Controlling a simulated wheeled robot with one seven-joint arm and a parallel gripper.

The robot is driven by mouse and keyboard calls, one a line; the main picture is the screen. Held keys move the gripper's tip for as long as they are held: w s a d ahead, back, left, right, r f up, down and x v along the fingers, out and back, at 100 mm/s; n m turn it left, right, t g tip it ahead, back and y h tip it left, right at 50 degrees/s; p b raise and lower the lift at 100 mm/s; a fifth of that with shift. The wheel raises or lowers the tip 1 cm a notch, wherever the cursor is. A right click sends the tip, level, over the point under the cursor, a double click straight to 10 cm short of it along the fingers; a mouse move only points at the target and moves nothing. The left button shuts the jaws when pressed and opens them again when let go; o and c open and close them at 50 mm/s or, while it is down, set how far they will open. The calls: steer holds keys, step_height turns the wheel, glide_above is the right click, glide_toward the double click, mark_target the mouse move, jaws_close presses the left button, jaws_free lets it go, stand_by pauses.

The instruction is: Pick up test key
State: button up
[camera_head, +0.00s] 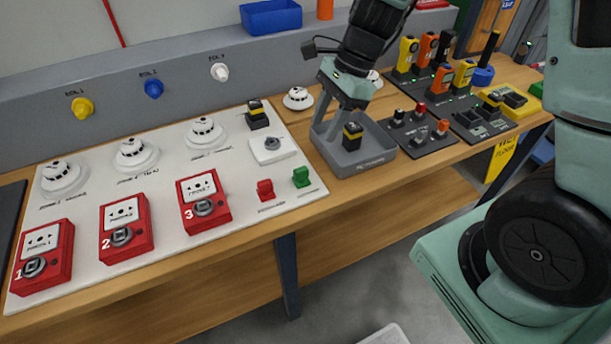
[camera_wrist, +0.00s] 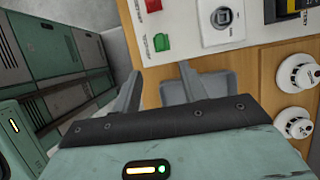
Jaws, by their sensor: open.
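I cannot single out the test key for certain. Small dark grey key-like pieces sit at the lower fronts of the red call points 1 (camera_head: 45,243), 2 (camera_head: 128,213) and 3 (camera_head: 204,187). A grey round piece (camera_head: 272,143) sits on a white square plate on the board, also seen in the wrist view (camera_wrist: 221,17). My gripper (camera_head: 338,113) is open over the back part of the grey tray (camera_head: 372,165), with nothing seen between its fingers. In the wrist view the fingers (camera_wrist: 160,85) are spread apart. A black-and-yellow block (camera_head: 352,136) stands in the tray.
The white board (camera_head: 100,190) carries smoke detectors and red (camera_head: 265,189) and green (camera_head: 301,177) blocks. Right of the tray stand a dark switch plate (camera_head: 425,138) and several handheld devices (camera_head: 442,80). A blue bin (camera_head: 270,17) sits behind. Bare wood lies along the bench's front edge.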

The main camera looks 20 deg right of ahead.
glide_above(301, 169)
steer(key=d, duration=0.3)
step_height(301, 169, down, 6)
steer(key=shift+s+f, duration=0.1)
steer(key=shift+s, duration=0.05)
steer(key=shift+a+b+x, duration=0.15)
steer(key=shift+b+x, duration=0.05)
steer(key=shift+x, duration=1.4)
steer(key=shift+a+b+x, duration=0.1)
steer(key=shift+b+x, duration=0.05)
steer(key=shift+x, duration=1.4)
jaws_close()
